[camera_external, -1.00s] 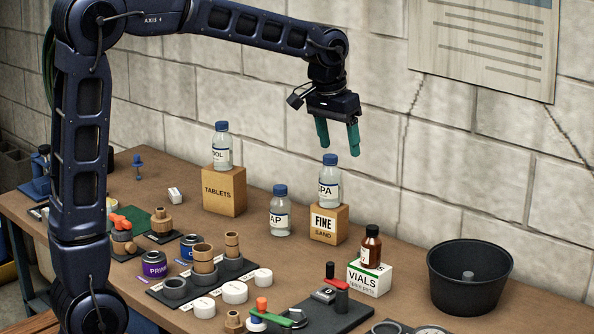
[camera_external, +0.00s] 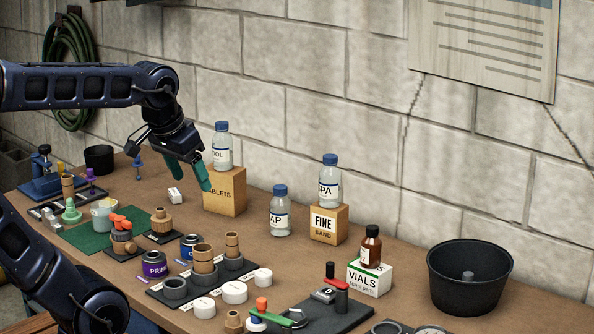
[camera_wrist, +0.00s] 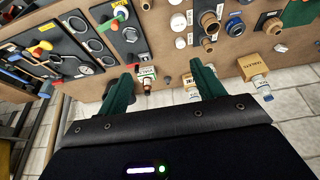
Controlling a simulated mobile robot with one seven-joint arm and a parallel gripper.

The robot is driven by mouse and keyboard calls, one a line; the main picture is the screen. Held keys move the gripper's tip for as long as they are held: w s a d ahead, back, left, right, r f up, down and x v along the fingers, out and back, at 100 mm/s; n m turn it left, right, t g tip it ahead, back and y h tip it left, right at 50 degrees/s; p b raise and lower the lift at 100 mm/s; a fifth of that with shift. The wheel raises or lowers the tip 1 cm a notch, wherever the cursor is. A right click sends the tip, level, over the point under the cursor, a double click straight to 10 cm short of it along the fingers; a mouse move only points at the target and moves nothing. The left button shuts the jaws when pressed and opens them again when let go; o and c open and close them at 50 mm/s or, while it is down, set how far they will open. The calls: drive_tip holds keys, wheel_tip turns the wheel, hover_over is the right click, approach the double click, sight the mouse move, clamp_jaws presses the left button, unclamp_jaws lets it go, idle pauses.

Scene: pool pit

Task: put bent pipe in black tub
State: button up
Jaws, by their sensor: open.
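The large black tub (camera_external: 469,284) stands at the right end of the bench, with a small grey post in its middle. I cannot clearly pick out a bent pipe. Brown pipe pieces stand near the bench middle, among them a short threaded fitting (camera_external: 161,221) and two upright tubes (camera_external: 203,258); none shows a sure bend. My gripper (camera_external: 197,186) is open and empty, above the back left of the bench, in front of the TABLETS box. In the wrist view, its green fingers (camera_wrist: 161,72) are spread with nothing held between them.
Bottles stand on the TABLETS box (camera_external: 231,198), the FINE SAND box (camera_external: 328,226) and the VIALS box (camera_external: 369,279). A clear bottle (camera_external: 280,212) stands on the bench. A smaller black pot (camera_external: 99,158) is at the far left. The front middle is crowded with fittings and white caps.

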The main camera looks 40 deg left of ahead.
drive_tip(key=s, duration=0.1)
drive_tip(key=s+f, duration=0.2)
drive_tip(key=shift+s+a, duration=0.25)
drive_tip(key=shift+a, duration=0.15)
